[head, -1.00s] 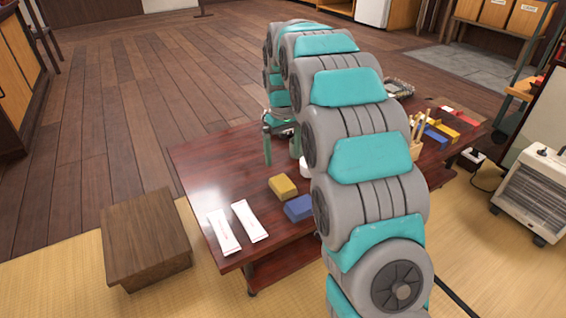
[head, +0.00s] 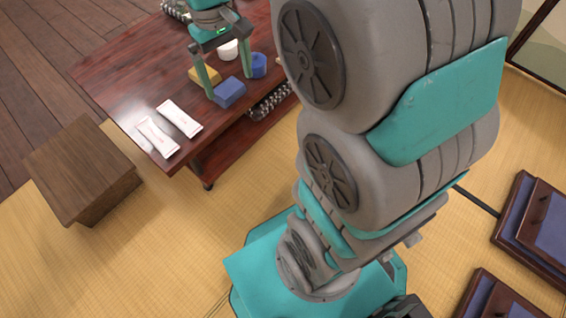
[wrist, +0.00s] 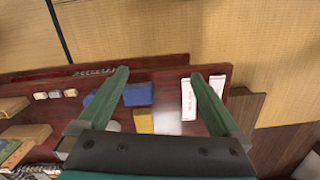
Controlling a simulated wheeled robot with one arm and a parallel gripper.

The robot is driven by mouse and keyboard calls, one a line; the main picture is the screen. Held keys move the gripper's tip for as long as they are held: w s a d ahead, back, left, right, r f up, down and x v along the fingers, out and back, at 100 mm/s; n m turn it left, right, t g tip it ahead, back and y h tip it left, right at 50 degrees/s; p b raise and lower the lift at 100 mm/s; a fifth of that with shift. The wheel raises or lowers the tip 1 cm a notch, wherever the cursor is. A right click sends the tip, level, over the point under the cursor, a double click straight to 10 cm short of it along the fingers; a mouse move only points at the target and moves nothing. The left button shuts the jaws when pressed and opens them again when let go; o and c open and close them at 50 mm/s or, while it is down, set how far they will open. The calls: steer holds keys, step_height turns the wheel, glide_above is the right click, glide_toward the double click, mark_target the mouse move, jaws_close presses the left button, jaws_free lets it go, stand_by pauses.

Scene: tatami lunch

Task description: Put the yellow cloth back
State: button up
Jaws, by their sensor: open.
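The yellow cloth (head: 203,77), a small block-like folded shape, lies on the dark red low table (head: 110,72) in the head view. A blue folded piece (head: 230,93) lies beside it, nearer the front edge. My gripper (head: 229,88) is open, fingers pointing down over this area, with nothing seen held. One finger partly covers the yellow cloth. In the wrist view, the yellow cloth (wrist: 144,122) shows between the fingers near the palm, and the blue piece (wrist: 138,94) lies beyond it. Whether the fingers touch either cannot be told.
Two white packets (head: 157,137) (head: 180,118) lie near the table's front-left corner. A blue cup (head: 259,66) and a white cup (head: 228,50) stand close to the gripper. A wooden stool (head: 80,165) stands left of the table. Dark trays (head: 497,295) lie on the mat at right.

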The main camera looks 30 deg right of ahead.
steer(key=s+f, duration=0.2)
steer(key=s, duration=0.8)
steer(key=s+f+m, duration=0.1)
steer(key=s+f, duration=0.1)
steer(key=s, duration=0.9)
steer(key=shift+f+m+g, duration=0.15)
steer(key=shift+m+g, duration=0.15)
steer(key=shift+g, duration=0.1)
steer(key=shift+s+a+f, duration=0.1)
steer(key=shift+s+a, duration=0.05)
steer(key=shift+s, duration=0.05)
